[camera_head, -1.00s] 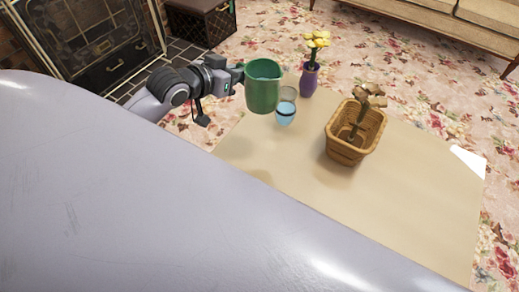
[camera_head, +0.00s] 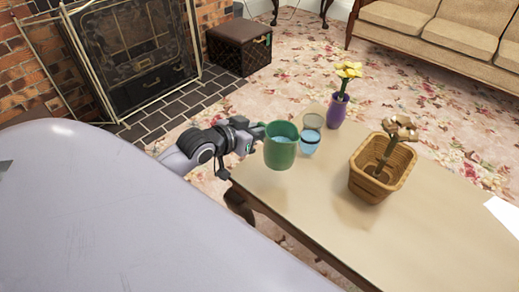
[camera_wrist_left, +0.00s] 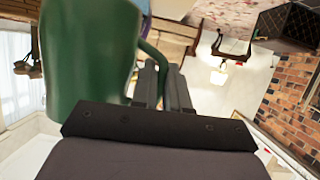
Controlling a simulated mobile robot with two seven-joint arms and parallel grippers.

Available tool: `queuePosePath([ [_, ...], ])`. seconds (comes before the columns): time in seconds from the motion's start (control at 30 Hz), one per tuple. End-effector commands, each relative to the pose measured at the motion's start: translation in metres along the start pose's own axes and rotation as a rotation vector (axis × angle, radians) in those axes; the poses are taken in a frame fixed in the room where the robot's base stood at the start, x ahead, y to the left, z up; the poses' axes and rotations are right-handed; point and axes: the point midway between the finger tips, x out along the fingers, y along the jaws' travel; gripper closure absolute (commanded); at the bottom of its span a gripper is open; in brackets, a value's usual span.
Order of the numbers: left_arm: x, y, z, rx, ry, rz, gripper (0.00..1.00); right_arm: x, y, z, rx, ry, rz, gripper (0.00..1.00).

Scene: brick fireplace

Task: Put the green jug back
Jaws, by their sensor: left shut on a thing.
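The green jug (camera_head: 281,148) is upright with pale blue liquid visible inside, at the far left end of the low beige table (camera_head: 290,197). My left gripper (camera_head: 254,135) is shut on the jug's handle, on the jug's left side. In the left wrist view the jug (camera_wrist_left: 90,55) fills the upper left, and its handle runs down to the fingers of my left gripper (camera_wrist_left: 162,85). Whether the jug's base touches the table cannot be told. My right gripper is not in view.
A light blue glass (camera_head: 309,142) and a clear glass (camera_head: 313,121) stand close right of the jug. A purple vase (camera_head: 337,110) with yellow flowers stands behind them. A wicker basket (camera_head: 378,178) holds a plant. The table's front middle is clear.

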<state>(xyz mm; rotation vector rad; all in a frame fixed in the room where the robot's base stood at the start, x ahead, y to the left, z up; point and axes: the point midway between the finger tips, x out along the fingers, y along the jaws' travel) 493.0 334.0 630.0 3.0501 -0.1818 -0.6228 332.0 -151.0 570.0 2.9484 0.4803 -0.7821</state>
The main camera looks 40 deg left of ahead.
Motion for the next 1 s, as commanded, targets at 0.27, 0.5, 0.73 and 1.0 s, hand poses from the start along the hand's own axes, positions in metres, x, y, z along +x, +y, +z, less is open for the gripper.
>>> queuePosePath([
  [0.27, 0.016, -0.002, 0.036, -0.001, 0.006, 0.001, 1.00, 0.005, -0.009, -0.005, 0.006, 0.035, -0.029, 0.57],
  [0.5, 0.025, -0.003, 0.058, -0.002, 0.004, 0.000, 1.00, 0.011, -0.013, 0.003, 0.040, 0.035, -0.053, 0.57],
  [0.73, 0.033, -0.004, 0.076, -0.001, 0.008, 0.001, 1.00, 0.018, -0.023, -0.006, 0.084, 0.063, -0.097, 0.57],
  [1.0, 0.034, -0.004, 0.077, -0.001, 0.006, 0.001, 1.00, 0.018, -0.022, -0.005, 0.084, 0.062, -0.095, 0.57],
])
